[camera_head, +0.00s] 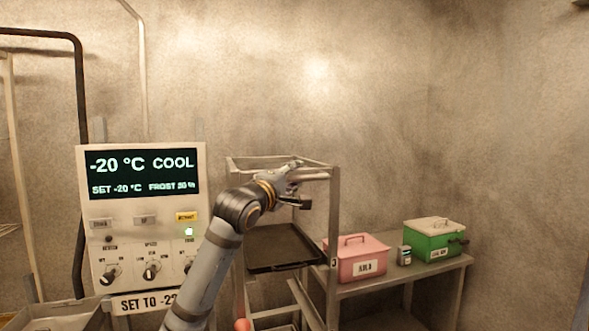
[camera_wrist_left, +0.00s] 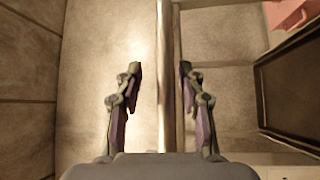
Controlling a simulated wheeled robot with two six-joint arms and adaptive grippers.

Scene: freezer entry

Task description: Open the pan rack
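The pan rack is a bare metal frame (camera_head: 334,235) with a dark tray (camera_head: 283,247) inside it. My left gripper (camera_head: 297,186) is at the top of the rack, in front of its upper rails. In the left wrist view the two fingers of my left gripper (camera_wrist_left: 160,70) are spread apart. A metal bar (camera_wrist_left: 168,90) runs lengthwise through the gap, nearer the right finger, and whether it touches a finger is unclear. The dark tray also shows in the left wrist view (camera_wrist_left: 292,95). My right gripper is not visible.
A control panel (camera_head: 145,215) reading -20 °C stands left of the rack. To the right, a metal table (camera_head: 440,271) holds a pink box (camera_head: 357,260), a small jar (camera_head: 404,256) and a green box (camera_head: 433,240).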

